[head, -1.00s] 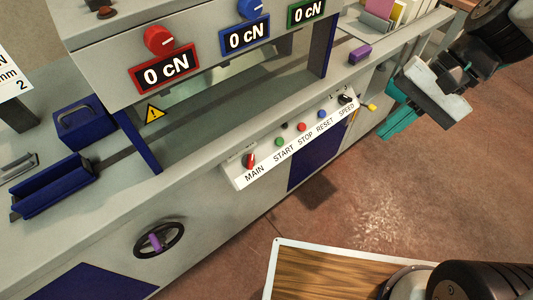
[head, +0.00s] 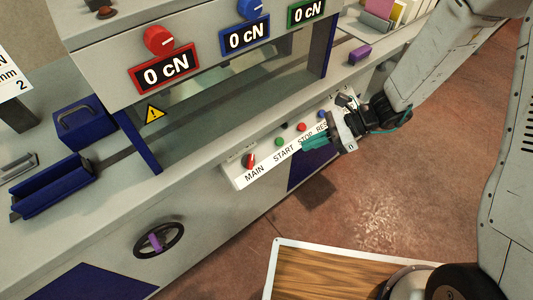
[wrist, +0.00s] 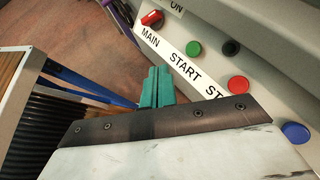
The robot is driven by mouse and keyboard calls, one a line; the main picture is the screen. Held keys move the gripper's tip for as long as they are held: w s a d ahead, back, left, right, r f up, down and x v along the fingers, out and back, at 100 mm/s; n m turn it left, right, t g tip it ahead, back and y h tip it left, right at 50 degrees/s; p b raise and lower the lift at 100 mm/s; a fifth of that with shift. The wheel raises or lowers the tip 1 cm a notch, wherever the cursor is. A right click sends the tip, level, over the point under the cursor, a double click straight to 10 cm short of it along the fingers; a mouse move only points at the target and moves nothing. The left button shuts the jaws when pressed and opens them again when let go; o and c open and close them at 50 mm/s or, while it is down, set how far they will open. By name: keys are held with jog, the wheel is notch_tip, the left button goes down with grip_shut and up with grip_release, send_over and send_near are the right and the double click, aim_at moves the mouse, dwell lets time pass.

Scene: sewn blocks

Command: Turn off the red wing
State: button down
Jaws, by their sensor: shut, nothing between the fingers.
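The red wing knob (head: 249,160) sits above the word MAIN at the left end of the sloped control panel (head: 240,181). It also shows at the top of the wrist view (wrist: 152,19), with part of an ON label beside it. Its exact turn angle is too small to tell. My gripper (head: 318,142) has teal fingers and is shut and empty. It is in front of the panel near STOP, to the right of the red knob and apart from it. In the wrist view the closed fingertips (wrist: 157,86) point towards the MAIN end.
The panel also carries a green button (head: 278,142), a black button (wrist: 231,48), a red button (head: 301,127) and a blue button (head: 321,114). A red dial (head: 158,40) is above. A handwheel (head: 158,240) is below left. A wooden-topped board (head: 320,275) is at the bottom.

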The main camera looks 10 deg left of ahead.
send_near(250, 162)
jog(key=a+f, duration=0.2)
jog(key=f, duration=0.1)
jog(key=a+f, duration=0.1)
jog(key=f, duration=0.1)
jog(key=shift+w+f, duration=0.2)
jog(key=shift+w, duration=0.05)
jog(key=shift+s+a+r, duration=0.15)
jog(key=shift+a+r, duration=0.15)
jog(key=shift+a, duration=0.25)
jog(key=shift+a+r, duration=0.2)
